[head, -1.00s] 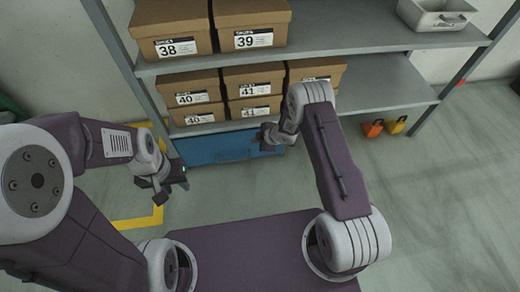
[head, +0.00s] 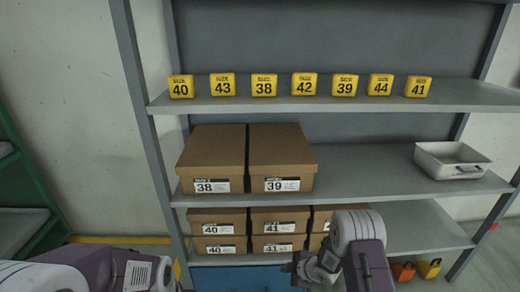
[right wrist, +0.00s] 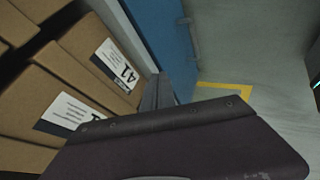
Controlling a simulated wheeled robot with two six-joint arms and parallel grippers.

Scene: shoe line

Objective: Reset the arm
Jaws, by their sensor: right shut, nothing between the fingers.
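My right gripper (head: 291,267) shows small at the bottom of the head view, in front of the lower row of shoe boxes. It is shut and empty. In the right wrist view its dark fingers (right wrist: 158,92) point past the boxes toward the blue bin. My right arm is folded at the lower right of the head view. My left arm crosses the lower left corner, and its gripper is below the picture edge.
Brown boxes 38 (head: 211,165) and 39 (head: 281,165) stand on the middle shelf, with several boxes below. A white tray (head: 452,160) sits at the right. A blue bin (head: 238,279) is under the rack. The middle shelf is clear between box 39 and the tray.

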